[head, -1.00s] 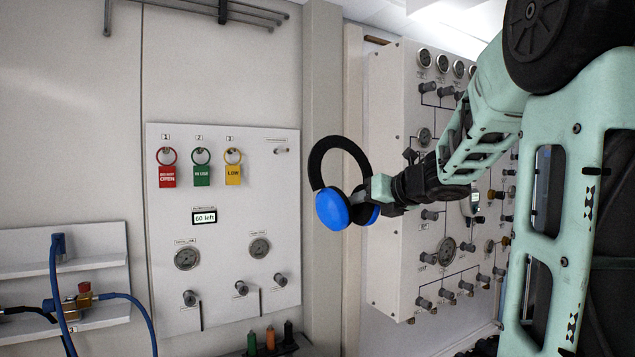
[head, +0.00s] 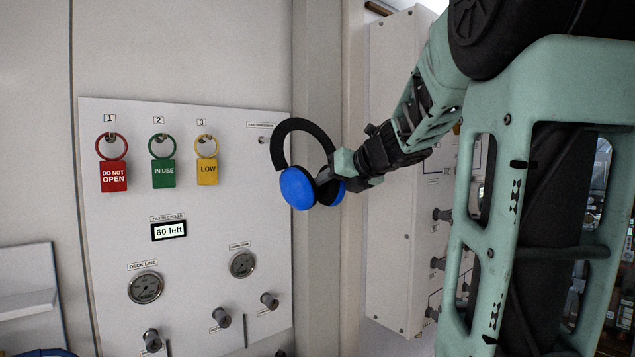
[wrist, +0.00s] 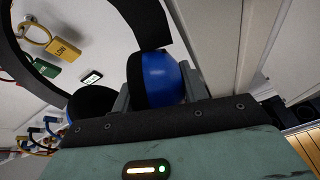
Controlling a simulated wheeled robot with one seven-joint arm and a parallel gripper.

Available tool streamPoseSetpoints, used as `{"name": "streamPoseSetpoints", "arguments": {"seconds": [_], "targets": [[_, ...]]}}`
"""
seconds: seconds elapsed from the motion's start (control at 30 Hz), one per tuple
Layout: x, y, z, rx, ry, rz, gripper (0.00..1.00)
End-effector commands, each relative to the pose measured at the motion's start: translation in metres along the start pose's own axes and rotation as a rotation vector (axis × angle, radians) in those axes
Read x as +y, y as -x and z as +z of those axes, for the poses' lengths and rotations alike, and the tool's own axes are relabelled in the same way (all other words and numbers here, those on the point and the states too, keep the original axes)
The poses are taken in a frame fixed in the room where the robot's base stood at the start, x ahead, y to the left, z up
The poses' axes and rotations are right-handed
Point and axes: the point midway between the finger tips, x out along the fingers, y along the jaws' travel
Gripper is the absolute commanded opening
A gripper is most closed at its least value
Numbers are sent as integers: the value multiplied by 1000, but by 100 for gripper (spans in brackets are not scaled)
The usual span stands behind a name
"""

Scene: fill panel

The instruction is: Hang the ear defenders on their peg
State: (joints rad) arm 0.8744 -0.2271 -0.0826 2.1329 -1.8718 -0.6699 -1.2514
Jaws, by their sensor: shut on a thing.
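The ear defenders (head: 298,188) have blue cups and a black headband, which arches upward. My gripper (head: 332,181) is shut on them at the cups and holds them in the air in front of the panel's right edge. In the wrist view a blue cup (wrist: 162,80) and a dark cup sit at the jaws, with the headband curving away toward the panel. The peg (head: 263,140) is under a small label at the panel's upper right. In the head view it shows just left of the headband; the gap in depth is hard to tell.
A second panel box (head: 392,250) with knobs stands at right, near my arm.

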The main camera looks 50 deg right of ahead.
Motion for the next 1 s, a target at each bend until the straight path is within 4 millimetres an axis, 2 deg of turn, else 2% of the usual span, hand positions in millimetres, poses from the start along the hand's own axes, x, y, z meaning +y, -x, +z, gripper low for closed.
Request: {"name": "streamPoseSetpoints", "arguments": {"seconds": [0.27,1.0], "targets": [[1,-9,3,0,1,0,13],[5,-48,17,0,1,0,13]]}}
